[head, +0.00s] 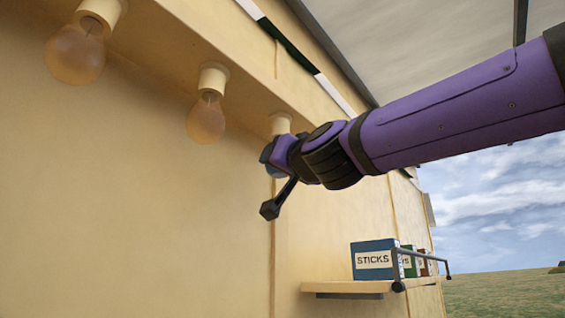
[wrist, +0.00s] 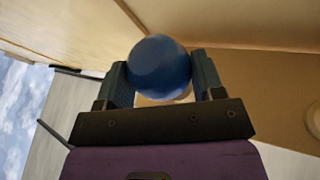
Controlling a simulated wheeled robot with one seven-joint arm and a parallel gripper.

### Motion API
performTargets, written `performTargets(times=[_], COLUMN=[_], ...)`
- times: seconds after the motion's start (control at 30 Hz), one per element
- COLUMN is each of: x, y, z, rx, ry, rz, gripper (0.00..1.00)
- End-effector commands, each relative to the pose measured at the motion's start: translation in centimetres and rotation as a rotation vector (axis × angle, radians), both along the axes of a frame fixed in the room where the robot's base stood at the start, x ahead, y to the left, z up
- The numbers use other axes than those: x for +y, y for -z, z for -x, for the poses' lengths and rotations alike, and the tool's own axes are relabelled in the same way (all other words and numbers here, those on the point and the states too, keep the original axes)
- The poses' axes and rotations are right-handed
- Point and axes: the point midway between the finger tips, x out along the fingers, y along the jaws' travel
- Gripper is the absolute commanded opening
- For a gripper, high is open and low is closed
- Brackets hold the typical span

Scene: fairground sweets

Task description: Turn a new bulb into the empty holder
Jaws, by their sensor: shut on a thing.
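My gripper (wrist: 160,80) is shut on a blue bulb (wrist: 160,67), with one finger on each side of its round glass. In the head view my gripper (head: 272,168) is up under the third cream holder (head: 280,123) on the beam, and the blue bulb (head: 275,171) shows only in part behind it. In the wrist view a pale rim, likely that holder (wrist: 184,97), shows just behind the bulb. The bulb's base is hidden, so I cannot tell how far it sits in the holder.
Two amber bulbs hang in holders to the left, one near (head: 75,53) and one farther along (head: 206,119). A shelf (head: 345,287) below carries a blue box marked STICKS (head: 373,260) and other boxes behind a dark rail (head: 425,257). The wall below my gripper is clear.

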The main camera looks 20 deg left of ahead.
Motion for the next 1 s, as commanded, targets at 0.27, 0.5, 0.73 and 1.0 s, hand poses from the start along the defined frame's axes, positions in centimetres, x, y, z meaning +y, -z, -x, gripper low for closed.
performTargets(times=[0.27, 0.5, 0.73, 1.0], x=[-0.01, -0.01, -0.01, -0.01], y=[0.30, 0.56, 0.58, 0.48], z=[-0.01, 0.00, 0.00, 0.00], rx=[0.001, 0.000, 0.000, 0.000], ry=[0.000, 0.000, 0.000, 0.000], rz=[0.001, 0.000, 0.000, 0.000], gripper=[0.49, 0.49, 0.49, 0.49])
